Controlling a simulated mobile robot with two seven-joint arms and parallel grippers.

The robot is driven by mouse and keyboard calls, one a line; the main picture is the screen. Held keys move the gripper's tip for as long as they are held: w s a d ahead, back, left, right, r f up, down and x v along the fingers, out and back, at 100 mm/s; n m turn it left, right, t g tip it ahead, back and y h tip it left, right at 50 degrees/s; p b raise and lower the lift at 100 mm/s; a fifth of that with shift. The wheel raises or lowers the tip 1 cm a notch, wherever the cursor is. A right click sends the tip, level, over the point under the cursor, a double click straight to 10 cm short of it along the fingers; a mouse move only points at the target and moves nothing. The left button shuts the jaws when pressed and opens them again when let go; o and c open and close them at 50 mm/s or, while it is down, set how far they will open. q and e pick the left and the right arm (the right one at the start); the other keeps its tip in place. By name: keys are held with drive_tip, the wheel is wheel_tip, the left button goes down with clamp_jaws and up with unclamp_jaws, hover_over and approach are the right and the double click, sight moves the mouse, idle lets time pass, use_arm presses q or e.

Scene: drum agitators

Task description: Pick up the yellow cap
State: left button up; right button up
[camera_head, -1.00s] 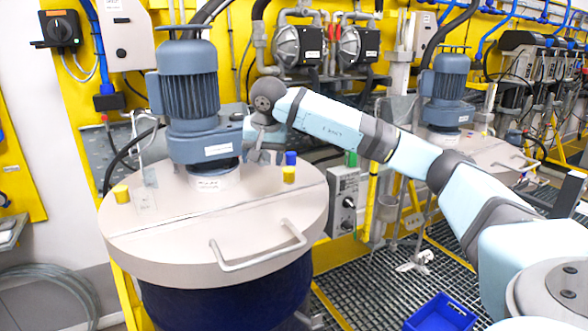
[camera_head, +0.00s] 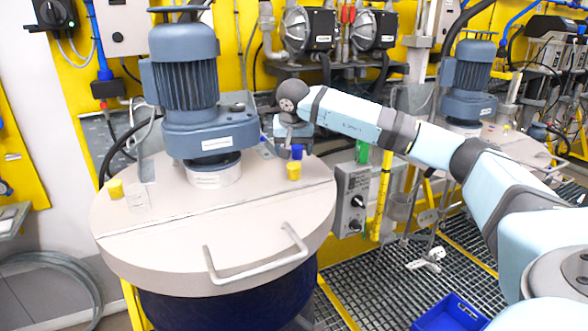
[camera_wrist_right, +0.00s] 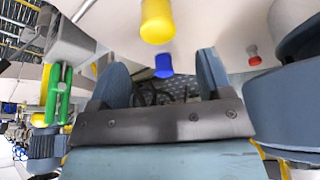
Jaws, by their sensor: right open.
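A yellow cap (camera_head: 293,171) stands on the beige drum lid at its right side. A blue cap (camera_head: 297,152) stands just behind it. Another yellow cap (camera_head: 115,189) stands at the lid's left edge. My right gripper (camera_head: 291,146) is open at the back of the lid, behind the blue cap, its fingers partly hidden. In the right wrist view a yellow cap (camera_wrist_right: 157,20) shows at the top, apart from the fingers. The blue cap (camera_wrist_right: 163,66) shows between the two spread fingers of my gripper (camera_wrist_right: 163,72). My left gripper is out of view.
The grey-blue motor (camera_head: 188,85) rises from the lid left of my gripper. A bent handle (camera_head: 257,262) sits at the lid's front. A pale clear cap (camera_head: 137,198) stands near the left yellow cap. A red cap (camera_wrist_right: 253,55) shows in the wrist view. A control box (camera_head: 352,198) stands right of the drum.

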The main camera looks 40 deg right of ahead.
sight(294, 165)
drive_tip(key=x, duration=0.3)
drive_tip(key=p+x, duration=0.1)
drive_tip(key=x, duration=0.1)
drive_tip(key=shift+s+a+f, duration=0.25)
drive_tip(key=shift+s+f, duration=0.05)
drive_tip(key=shift+f, duration=0.15)
drive_tip(key=shift+w+d+f, duration=0.15)
drive_tip(key=shift+f, duration=0.2)
drive_tip(key=shift+c, duration=0.2)
drive_tip(key=c, duration=0.9)
